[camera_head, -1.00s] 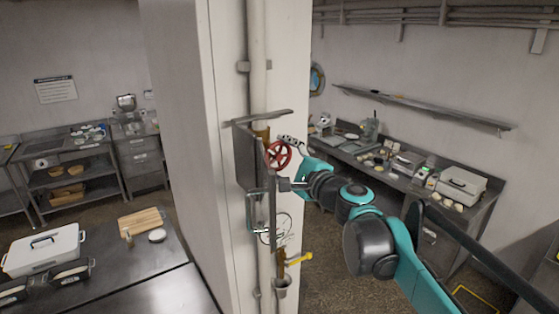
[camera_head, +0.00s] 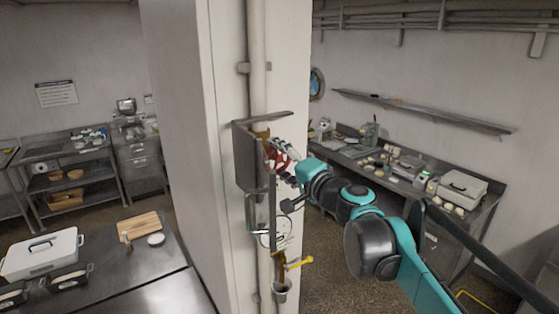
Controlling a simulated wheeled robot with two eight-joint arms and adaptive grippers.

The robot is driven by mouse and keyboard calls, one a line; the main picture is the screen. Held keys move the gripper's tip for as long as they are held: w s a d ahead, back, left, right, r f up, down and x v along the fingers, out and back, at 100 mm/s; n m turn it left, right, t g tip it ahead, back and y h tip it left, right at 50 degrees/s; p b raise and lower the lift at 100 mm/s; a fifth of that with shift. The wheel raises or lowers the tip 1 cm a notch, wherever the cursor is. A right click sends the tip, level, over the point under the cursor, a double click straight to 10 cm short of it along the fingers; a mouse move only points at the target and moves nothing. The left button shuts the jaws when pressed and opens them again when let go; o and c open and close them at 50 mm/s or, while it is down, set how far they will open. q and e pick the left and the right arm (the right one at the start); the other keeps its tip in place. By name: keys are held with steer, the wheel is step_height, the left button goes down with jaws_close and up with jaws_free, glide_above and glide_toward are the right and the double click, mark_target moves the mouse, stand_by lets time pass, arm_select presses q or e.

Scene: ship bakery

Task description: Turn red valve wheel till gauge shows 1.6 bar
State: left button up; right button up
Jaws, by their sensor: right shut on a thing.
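The red valve wheel (camera_head: 272,160) sits on the vertical pipe (camera_head: 257,50) at the white column, under a small metal shelf. My right gripper (camera_head: 281,157) reaches it from the right and is shut on its rim, covering much of the wheel. The round white gauge (camera_head: 282,231) is below the wheel on the pipe, partly behind a bent metal pipe. Its face is too small to read the needle. My left gripper is not in view.
A yellow lever handle (camera_head: 300,263) and a small metal cup (camera_head: 281,290) are below the gauge. A metal guard plate (camera_head: 243,155) stands left of the wheel. Counters with bakery items stand on both sides, including a white box (camera_head: 40,253) at left.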

stand_by(0.5)
steer(key=o, duration=1.2)
steer(key=shift+c, duration=0.2)
steer(key=v, duration=1.2)
